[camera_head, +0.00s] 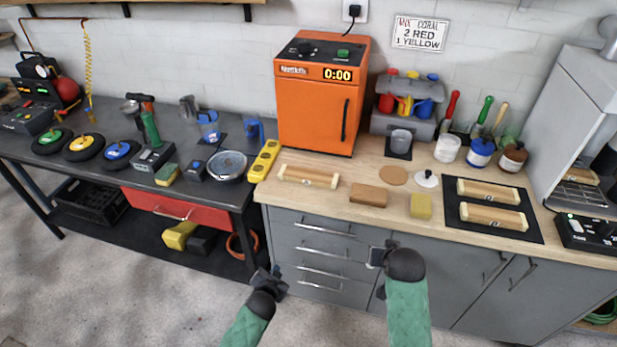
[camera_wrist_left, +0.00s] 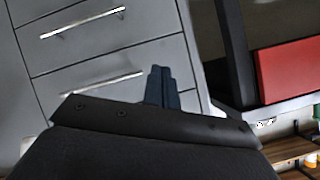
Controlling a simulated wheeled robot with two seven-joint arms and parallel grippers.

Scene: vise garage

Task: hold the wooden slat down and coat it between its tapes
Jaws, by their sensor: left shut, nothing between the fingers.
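A pale wooden slat (camera_head: 309,177) with lighter bands at both ends lies flat on the light wooden worktop, in front of the orange oven. Two similar slats, an upper one (camera_head: 489,191) and a lower one (camera_head: 493,217), lie on a black mat (camera_head: 452,214) at the right. My left gripper (camera_head: 275,276) is shut and empty, low in front of the grey drawers, below and apart from the worktop; its fingers (camera_wrist_left: 159,85) are together in the left wrist view. My right gripper (camera_head: 376,256) is in front of the cabinet, apart from everything; its fingers are unclear.
A brown block (camera_head: 368,195), yellow sponge (camera_head: 421,205), cork disc (camera_head: 393,175) and white knobbed lid (camera_head: 427,179) lie mid-worktop. Behind stand a white pot (camera_head: 447,149), blue pot (camera_head: 481,152), brown pot (camera_head: 513,158) and upright brushes. A yellow level (camera_head: 264,161) lies left of the slat.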

